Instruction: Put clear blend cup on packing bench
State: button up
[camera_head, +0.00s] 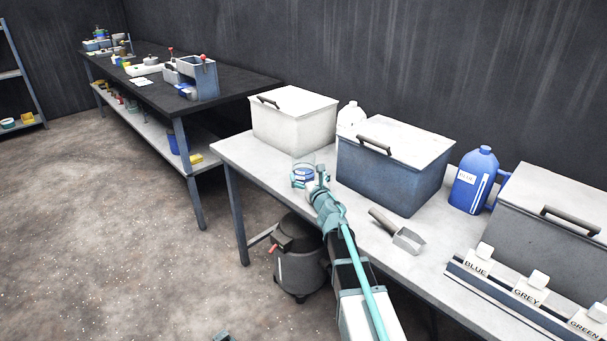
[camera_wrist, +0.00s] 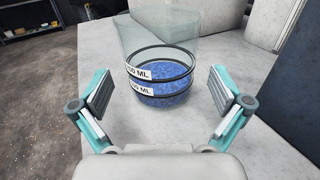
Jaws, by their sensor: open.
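The clear blend cup (camera_head: 303,172) stands upright on the near grey table, close to its left end. In the wrist view the cup (camera_wrist: 160,55) is transparent, with dark bands, white volume labels and blue granules in the bottom. My gripper (camera_wrist: 160,108) is open, its two fingers spread to either side of the cup's near side, not touching it. In the head view my gripper (camera_head: 318,180) is at the cup and partly hides it. A dark-topped bench (camera_head: 235,82) stands at the back left with several items on it; I cannot tell for certain whether it is the packing bench.
On the near table (camera_head: 245,152) stand a white bin (camera_head: 292,122), a blue-grey bin (camera_head: 385,180), a white jug (camera_head: 350,115), a blue jug (camera_head: 470,182) and a metal scoop (camera_head: 405,238). A dark drum (camera_head: 298,262) sits beneath. The floor at left is clear.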

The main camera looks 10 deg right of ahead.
jog(key=shift+w+a, duration=0.2)
jog(key=shift+w, duration=1.2)
jog(key=shift+w+a, duration=0.15)
jog(key=shift+w, duration=1.2)
jog(key=c, duration=1.2)
jog(key=shift+r+p, duration=0.15)
jog(key=shift+p, duration=0.15)
